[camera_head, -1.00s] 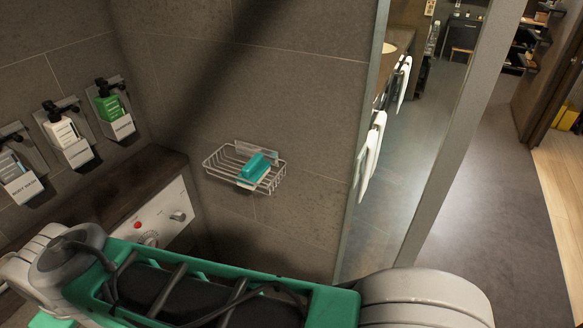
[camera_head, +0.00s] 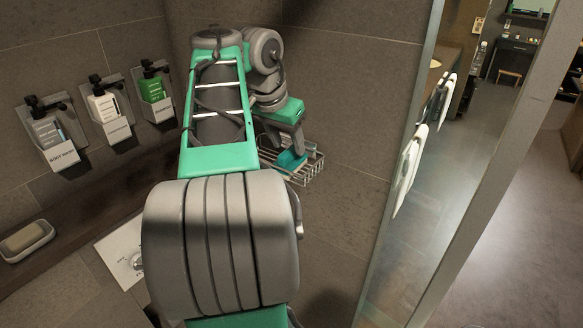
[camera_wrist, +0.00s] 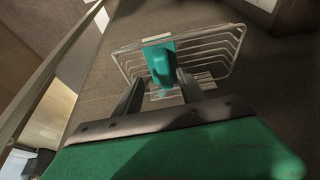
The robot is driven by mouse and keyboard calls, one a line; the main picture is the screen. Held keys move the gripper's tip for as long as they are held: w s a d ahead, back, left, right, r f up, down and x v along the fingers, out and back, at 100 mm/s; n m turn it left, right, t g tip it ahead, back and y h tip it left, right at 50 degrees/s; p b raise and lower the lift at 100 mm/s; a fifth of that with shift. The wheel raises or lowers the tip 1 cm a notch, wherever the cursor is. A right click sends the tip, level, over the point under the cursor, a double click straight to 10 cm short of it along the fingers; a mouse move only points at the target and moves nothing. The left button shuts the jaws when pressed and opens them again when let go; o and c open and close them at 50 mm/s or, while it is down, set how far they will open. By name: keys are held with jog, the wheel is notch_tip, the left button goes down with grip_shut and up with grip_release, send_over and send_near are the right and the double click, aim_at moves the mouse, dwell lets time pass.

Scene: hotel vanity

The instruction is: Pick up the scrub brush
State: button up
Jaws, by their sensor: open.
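The scrub brush (camera_head: 290,160) is teal with a pale edge and sits in a wire basket (camera_head: 314,172) fixed to the tiled wall. In the wrist view the brush (camera_wrist: 160,62) lies inside the basket (camera_wrist: 216,50), just beyond my fingertips. My gripper (camera_head: 294,146) reaches down at the basket, partly hiding the brush in the head view. In the wrist view my gripper (camera_wrist: 158,78) is open, with one dark finger on each side of the brush's near end. I cannot tell whether a finger touches it.
Several wall dispensers (camera_head: 105,110) hang at the left. A soap dish with a bar (camera_head: 25,240) stands on the dark ledge (camera_head: 80,213). A glass panel with a metal frame (camera_head: 490,160) and white towels (camera_head: 408,165) are at the right.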

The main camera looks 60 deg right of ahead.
aim_at(289, 151)
jog(key=shift+x, duration=1.2)
jog(key=shift+w+d+f, duration=0.15)
jog(key=shift+w+d, duration=0.35)
jog(key=shift+d, duration=0.1)
jog(key=shift+s+a+r, duration=0.25)
jog(key=shift+s+a, duration=0.15)
jog(key=shift+a, duration=0.2)
jog(key=c, duration=0.8)
jog(key=shift+w+d+f, duration=0.1)
jog(key=shift+d, duration=0.1)
grip_shut()
jog(key=shift+f, duration=0.3)
